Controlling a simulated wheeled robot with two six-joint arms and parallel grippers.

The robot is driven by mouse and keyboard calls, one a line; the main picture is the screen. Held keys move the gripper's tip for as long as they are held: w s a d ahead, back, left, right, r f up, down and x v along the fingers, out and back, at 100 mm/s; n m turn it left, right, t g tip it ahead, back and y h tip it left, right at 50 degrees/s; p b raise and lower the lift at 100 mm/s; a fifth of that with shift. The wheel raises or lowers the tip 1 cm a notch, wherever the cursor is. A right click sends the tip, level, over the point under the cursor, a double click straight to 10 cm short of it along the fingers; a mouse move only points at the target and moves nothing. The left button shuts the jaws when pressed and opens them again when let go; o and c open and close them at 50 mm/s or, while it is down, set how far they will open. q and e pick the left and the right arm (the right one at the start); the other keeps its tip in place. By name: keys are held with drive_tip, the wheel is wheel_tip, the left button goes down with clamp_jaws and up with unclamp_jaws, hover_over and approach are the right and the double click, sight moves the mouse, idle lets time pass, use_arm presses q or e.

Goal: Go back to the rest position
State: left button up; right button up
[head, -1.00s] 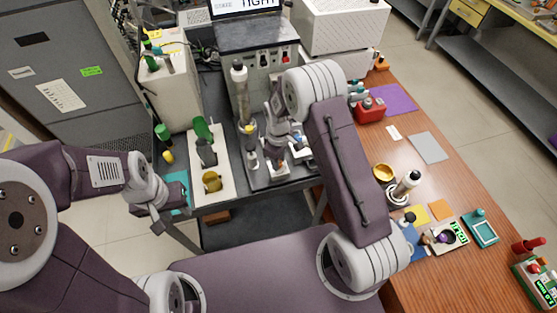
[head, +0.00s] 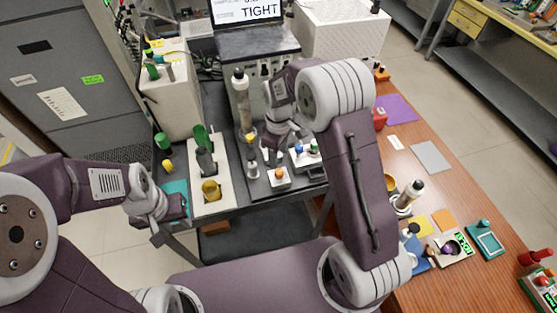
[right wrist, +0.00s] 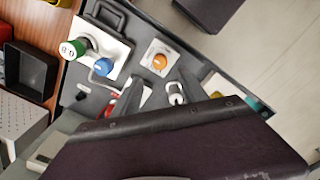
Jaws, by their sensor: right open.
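My right gripper (head: 272,140) is over the dark bench (head: 233,170), next to a tall clear column with a black cap (head: 242,98). In the right wrist view its two fingers (right wrist: 155,100) are apart with nothing held between them. A white block with an orange knob (head: 279,177) and a white holder with blue and green caps (head: 305,163) stand on the bench, clear of it. My left gripper (head: 175,212) is at the bench's left front corner, by a teal pad (head: 176,188); its jaws are too small to judge.
A white tray (head: 222,200) holds a green-topped item and a yellow cup. A monitor (head: 245,12) and a white box (head: 345,30) stand behind. My right forearm passes over the wooden table (head: 440,190), which carries a capped bottle (head: 410,194) and coloured pads.

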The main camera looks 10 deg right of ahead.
idle(0.4)
drive_tip(key=s+d+r+m+t, duration=0.1)
drive_tip(key=s+d+r+m, duration=0.1)
drive_tip(key=s+d+r, duration=0.3)
drive_tip(key=s+f+m, duration=0.2)
drive_tip(key=s+m, duration=0.6)
drive_tip(key=s, duration=0.4)
drive_tip(key=shift+a, duration=0.2)
drive_tip(key=shift+s, duration=0.25)
drive_tip(key=shift+w+f, duration=0.1)
drive_tip(key=shift+w, duration=0.05)
